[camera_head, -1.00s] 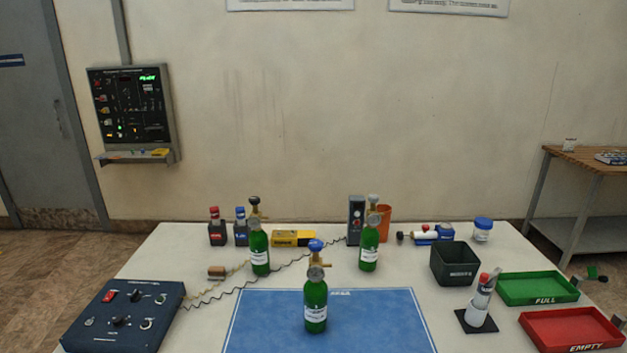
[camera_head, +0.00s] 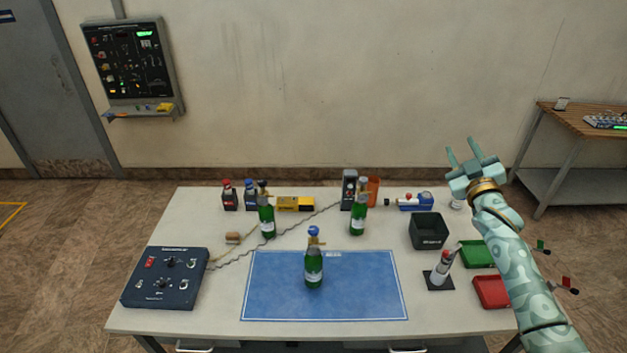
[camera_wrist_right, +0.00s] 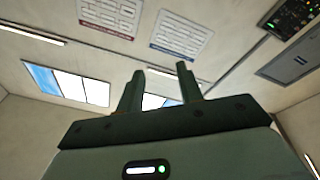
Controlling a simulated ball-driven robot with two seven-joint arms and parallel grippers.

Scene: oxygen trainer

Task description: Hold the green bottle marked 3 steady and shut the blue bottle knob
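A green bottle (camera_head: 314,268) with a white label and a blue knob (camera_head: 313,231) on top stands upright on the blue mat (camera_head: 370,290). The number on its label is too small to read. Two more green bottles, the left one (camera_head: 266,222) with a dark knob and the right one (camera_head: 357,221) with a grey knob, stand behind the mat. My right gripper (camera_head: 466,150) is raised high above the table's right back corner, its fingers apart and empty. Its spread fingers (camera_wrist_right: 160,88) point up at the ceiling in the right wrist view. My left gripper is not in view.
A dark control box (camera_head: 166,277) lies at the table's left, with a cord running back. A black bin (camera_head: 428,231), a canister on a dark pad (camera_head: 440,270), a green tray (camera_head: 478,254) and a red tray (camera_head: 492,291) occupy the right side. Mat space beside the bottle is clear.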

